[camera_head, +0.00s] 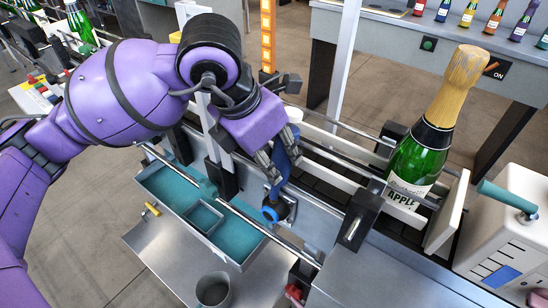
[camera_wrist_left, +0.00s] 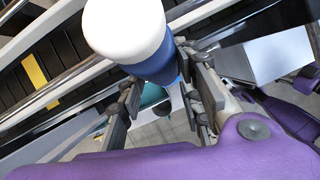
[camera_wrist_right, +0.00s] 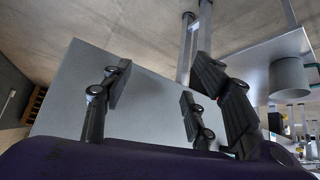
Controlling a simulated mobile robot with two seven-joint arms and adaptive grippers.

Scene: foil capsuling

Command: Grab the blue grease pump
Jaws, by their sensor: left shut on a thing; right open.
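The blue grease pump (camera_head: 284,150) stands at the rail in the middle of the head view, with a white top. In the left wrist view its blue body (camera_wrist_left: 156,66) and white top sit between the fingers. My left gripper (camera_head: 272,160) is shut on the pump's blue body; its fingers also show in the left wrist view (camera_wrist_left: 168,88). My right gripper (camera_wrist_right: 150,98) is out of the head view. In the right wrist view it is open and empty above a grey metal surface (camera_wrist_right: 75,95).
A green bottle (camera_head: 422,150) with a gold foil top stands upright on the conveyor at right. A teal tray (camera_head: 158,180) and a grey cup (camera_head: 213,289) are below left. A white machine (camera_head: 505,235) stands at the right edge. Metal rails run around the pump.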

